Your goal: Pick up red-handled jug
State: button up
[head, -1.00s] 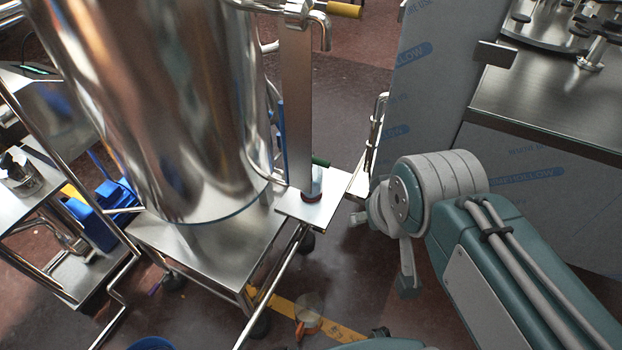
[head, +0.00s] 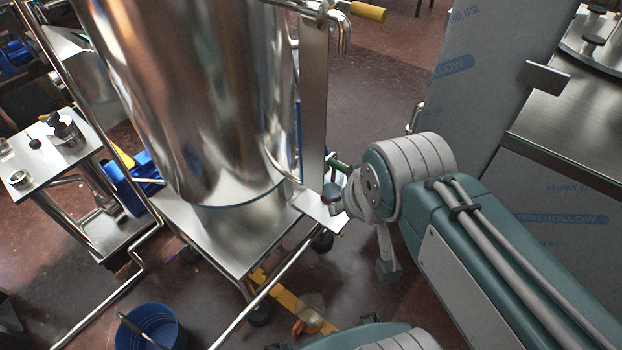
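A small, clear, jug-like vessel (head: 311,307) with an orange-red part at its lower left stands on the floor over a yellow stripe, in the lower middle of the head view. It looks like the red-handled jug, but it is small and its handle is not clear. My arm reaches in from the lower right, with its wrist above and right of the vessel. A grey part at the arm's end, perhaps my gripper (head: 387,268), hangs below the wrist, apart from the vessel. The fingers cannot be made out, so their opening is hidden.
A large steel tank (head: 195,110) stands on a wheeled steel cart (head: 235,240) at centre left. A blue bucket (head: 150,325) is on the floor at lower left. A side table (head: 40,165) is at left. A film-wrapped steel panel (head: 470,100) and counter (head: 555,120) are at right.

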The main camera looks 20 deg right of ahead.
aim_at(333, 181)
jog(key=l+u, duration=0.45)
jog(key=l, duration=0.25)
jog(key=l+u, duration=0.15)
jog(key=l, duration=1.05)
jog(key=i+l+u, duration=0.1)
jog(key=l, duration=0.6)
jog(key=i+j+u, duration=0.1)
jog(key=i, duration=0.3)
